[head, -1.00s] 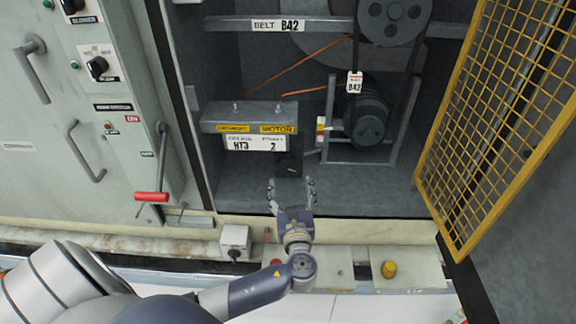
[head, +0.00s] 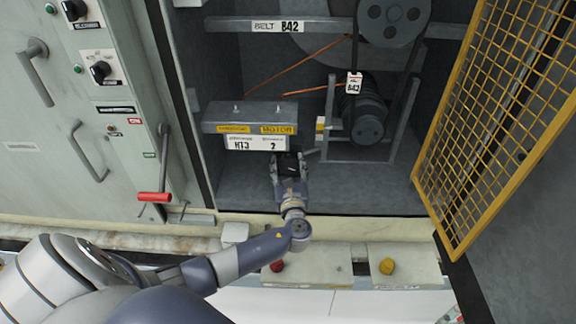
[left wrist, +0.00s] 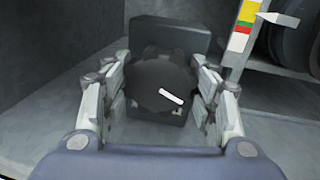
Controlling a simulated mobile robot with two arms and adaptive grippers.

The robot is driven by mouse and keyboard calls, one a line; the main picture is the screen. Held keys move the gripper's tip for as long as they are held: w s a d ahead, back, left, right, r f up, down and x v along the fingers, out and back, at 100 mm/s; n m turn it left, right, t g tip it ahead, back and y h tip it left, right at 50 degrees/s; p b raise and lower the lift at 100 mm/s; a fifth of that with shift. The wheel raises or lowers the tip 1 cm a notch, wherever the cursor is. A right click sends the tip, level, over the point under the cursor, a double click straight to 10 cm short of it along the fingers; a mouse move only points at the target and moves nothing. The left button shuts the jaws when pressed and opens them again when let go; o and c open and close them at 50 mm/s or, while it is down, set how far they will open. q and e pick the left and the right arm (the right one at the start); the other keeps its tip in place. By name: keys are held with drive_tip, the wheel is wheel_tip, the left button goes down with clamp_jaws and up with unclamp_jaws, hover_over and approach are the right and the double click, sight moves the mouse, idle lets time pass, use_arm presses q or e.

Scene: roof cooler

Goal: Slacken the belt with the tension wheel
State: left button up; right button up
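The tension wheel is a dark, lobed knob (left wrist: 162,82) with a white mark, on a dark block in the left wrist view. In the head view my left gripper (head: 289,160) reaches into the cabinet below the motor label and largely hides the wheel. In the left wrist view the fingers (left wrist: 160,95) stand open on both sides of the wheel; I cannot tell whether they touch it. The black belt (head: 411,58) runs between the upper pulley (head: 393,18) and the lower motor pulley (head: 369,130). My right gripper is out of view.
A striped colour scale with a pale pointer (left wrist: 244,20) stands right of the wheel. The yellow mesh door (head: 495,130) is open at the right. A red-handled lever (head: 155,197) is on the left panel. Red (head: 277,266) and yellow (head: 387,266) buttons are in front.

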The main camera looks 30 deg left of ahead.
use_arm(q)
drive_tip(key=c, duration=0.3)
drive_tip(key=shift+c, duration=0.2)
drive_tip(key=shift+n, duration=0.4)
drive_tip(key=n+b, duration=0.1)
drive_tip(key=n, duration=0.1)
drive_tip(key=shift+f+n+b, duration=0.1)
drive_tip(key=shift+n+b, duration=0.2)
drive_tip(key=shift+b, duration=0.05)
drive_tip(key=n+h+b, duration=0.1)
drive_tip(key=n+b, duration=0.2)
drive_tip(key=n, duration=0.3)
drive_tip(key=n+h+b, duration=0.1)
drive_tip(key=n+b, duration=0.1)
drive_tip(key=n, duration=0.2)
drive_tip(key=shift+n, duration=0.4)
drive_tip(key=n+b, duration=0.2)
drive_tip(key=n, duration=0.2)
drive_tip(key=shift+n+h+b, duration=0.3)
drive_tip(key=shift+n+h, duration=0.1)
